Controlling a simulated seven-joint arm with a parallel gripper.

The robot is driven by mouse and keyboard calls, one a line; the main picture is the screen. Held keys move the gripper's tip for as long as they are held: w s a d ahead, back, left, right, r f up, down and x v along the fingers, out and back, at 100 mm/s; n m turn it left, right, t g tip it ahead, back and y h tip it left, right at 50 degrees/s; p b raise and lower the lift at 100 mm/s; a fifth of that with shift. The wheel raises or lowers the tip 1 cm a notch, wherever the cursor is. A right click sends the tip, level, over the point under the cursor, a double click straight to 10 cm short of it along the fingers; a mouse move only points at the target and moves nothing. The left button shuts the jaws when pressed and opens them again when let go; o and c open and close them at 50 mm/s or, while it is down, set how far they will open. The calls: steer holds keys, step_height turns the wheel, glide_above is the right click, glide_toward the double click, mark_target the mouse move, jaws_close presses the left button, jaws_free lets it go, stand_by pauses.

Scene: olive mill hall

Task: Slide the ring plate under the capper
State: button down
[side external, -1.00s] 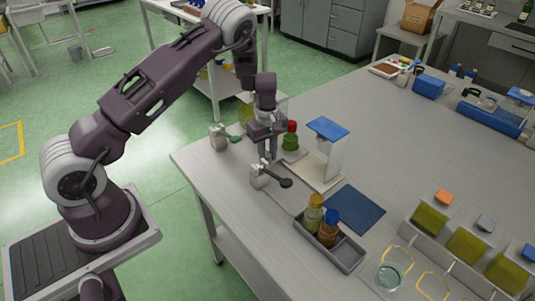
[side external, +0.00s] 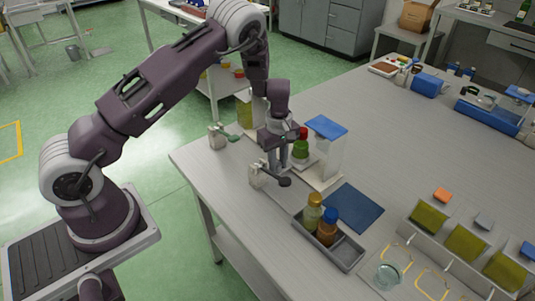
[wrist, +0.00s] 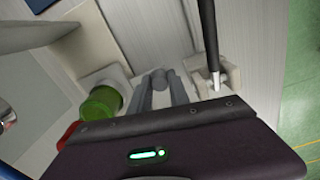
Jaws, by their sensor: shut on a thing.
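The ring plate (side external: 306,159) is pale and carries a green bottle with a red cap (side external: 301,147). In the wrist view, its pale ring (wrist: 104,75) surrounds the green bottle (wrist: 103,99). The capper (side external: 328,148) is a white upright stand with a blue top, immediately right of the bottle. My gripper (side external: 279,164) is left of the bottle, pointing down. Its grey fingers (wrist: 161,89) are shut beside the ring in the wrist view. They grip part of the ring plate, though the held part is mostly hidden.
A grey tray (side external: 350,262) with two bottles and a blue mat (side external: 355,207) lie in front of the capper.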

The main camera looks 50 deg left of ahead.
steer(key=d, duration=0.7)
steer(key=shift+d, duration=0.15)
steer(key=c, duration=1.4)
jaws_free()
steer(key=shift+d, duration=0.1)
steer(key=shift+o, duration=0.8)
step_height(320, 180, up, 7)
